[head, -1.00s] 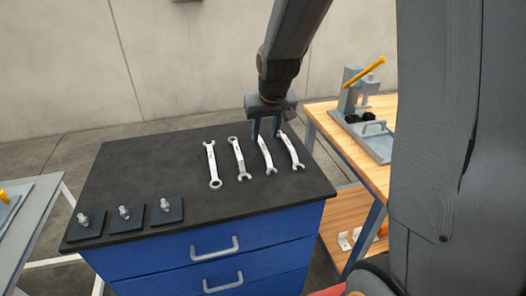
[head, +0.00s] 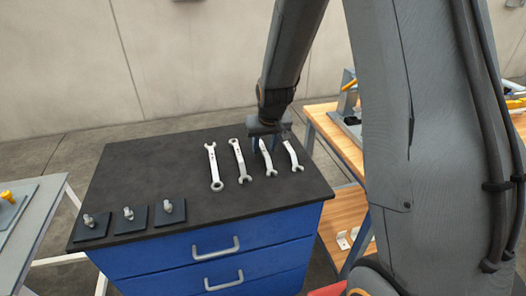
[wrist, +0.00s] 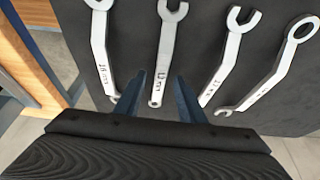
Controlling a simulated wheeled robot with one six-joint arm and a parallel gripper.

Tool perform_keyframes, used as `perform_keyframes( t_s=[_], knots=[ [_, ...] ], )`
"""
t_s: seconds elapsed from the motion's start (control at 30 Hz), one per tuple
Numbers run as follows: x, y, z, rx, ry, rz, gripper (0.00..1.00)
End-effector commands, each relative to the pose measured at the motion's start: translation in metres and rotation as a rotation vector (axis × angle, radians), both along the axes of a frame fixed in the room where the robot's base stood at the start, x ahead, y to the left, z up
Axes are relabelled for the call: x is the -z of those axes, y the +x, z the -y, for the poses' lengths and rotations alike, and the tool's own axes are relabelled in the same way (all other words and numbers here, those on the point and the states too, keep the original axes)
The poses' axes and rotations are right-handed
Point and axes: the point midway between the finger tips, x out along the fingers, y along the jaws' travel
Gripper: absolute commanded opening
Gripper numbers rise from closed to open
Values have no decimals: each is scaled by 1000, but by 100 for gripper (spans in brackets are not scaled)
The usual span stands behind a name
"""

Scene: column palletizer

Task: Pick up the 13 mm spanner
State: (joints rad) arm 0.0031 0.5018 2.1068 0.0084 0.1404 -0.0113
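Several grey spanners lie side by side on the black cabinet top. The one taken for the 13 mm spanner (head: 267,160) is third from the left in the head view. In the wrist view this spanner (wrist: 163,60) lies between my fingers, and its small marking looks like 13, though blurred. My gripper (head: 268,143) is over its far end, fingers pointing down. In the wrist view my gripper (wrist: 158,82) is open, one finger on each side of the handle, with gaps visible. Whether the fingertips touch the top is unclear.
Neighbouring spanners (head: 291,154) (head: 240,162) lie close on both sides, with another (head: 213,168) further left. Bolts on dark plates (head: 170,211) stand at the front left of the cabinet top (head: 130,165). A wooden workbench (head: 335,140) is to the right.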

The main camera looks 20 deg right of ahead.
Motion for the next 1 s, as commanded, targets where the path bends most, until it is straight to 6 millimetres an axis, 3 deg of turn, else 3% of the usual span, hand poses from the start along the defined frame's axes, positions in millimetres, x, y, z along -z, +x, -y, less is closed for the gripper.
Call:
perform_keyframes(
  t_s=[0.07, 0.2, 0.3, 0.67, 1.0],
  knots=[
    [0, 0, 0, 0, 0, 0, 36],
    [0, 0, 0, 0, 0, 0, 12],
    [0, 0, 0, 0, 0, 0, 0],
    [-5, 1, 0, 0, 0, 3, 0],
    [-57, 2, 0, 0, 0, 6, 0]
  ],
)
